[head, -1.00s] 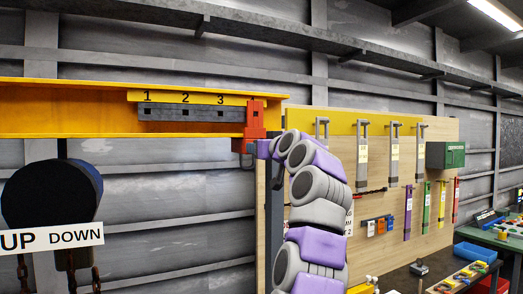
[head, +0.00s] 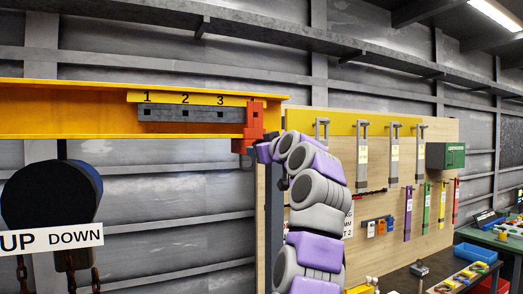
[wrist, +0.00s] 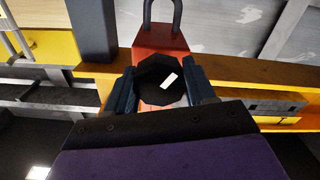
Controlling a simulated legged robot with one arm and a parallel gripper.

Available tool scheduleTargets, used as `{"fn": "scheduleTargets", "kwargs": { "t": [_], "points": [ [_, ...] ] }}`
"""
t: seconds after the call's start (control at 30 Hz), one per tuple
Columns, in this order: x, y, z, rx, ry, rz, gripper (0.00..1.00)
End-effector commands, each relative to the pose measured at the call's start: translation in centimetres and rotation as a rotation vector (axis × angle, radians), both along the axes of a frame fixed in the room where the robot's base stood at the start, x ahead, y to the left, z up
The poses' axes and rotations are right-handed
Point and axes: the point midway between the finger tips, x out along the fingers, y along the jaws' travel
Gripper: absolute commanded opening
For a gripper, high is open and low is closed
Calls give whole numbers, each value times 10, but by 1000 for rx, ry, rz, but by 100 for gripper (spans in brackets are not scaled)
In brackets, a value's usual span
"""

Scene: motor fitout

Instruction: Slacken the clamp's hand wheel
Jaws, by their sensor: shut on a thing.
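The red clamp (head: 254,118) sits on the right end of the yellow beam (head: 60,122) in the head view. In the wrist view the clamp's red body (wrist: 160,48) shows beyond a dark, many-sided hand wheel (wrist: 158,82) with a white mark on its face. My gripper (wrist: 160,88) has a blue-grey finger on each side of the wheel and is shut on it. In the head view my arm reaches up to the clamp's underside, and the wheel is mostly hidden behind my wrist.
A grey rail (head: 190,114) numbered 1 to 3 lies along the beam left of the clamp. A dark hoist (head: 52,195) with an UP/DOWN sign (head: 50,239) hangs at left. A wooden tool board (head: 340,120) stands close behind my arm at right.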

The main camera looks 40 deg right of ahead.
Motion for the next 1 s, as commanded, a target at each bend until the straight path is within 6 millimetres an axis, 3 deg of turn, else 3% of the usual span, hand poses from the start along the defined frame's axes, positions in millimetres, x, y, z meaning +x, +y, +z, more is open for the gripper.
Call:
{"fn": "scheduleTargets", "kwargs": {
  "t": [0.27,0.63,1.0],
  "points": [
    [-1,0,1,1,-1,0,79],
    [-8,3,2,-2,-6,0,79],
    [-62,15,-1,-2,-7,-1,79]
  ]
}}
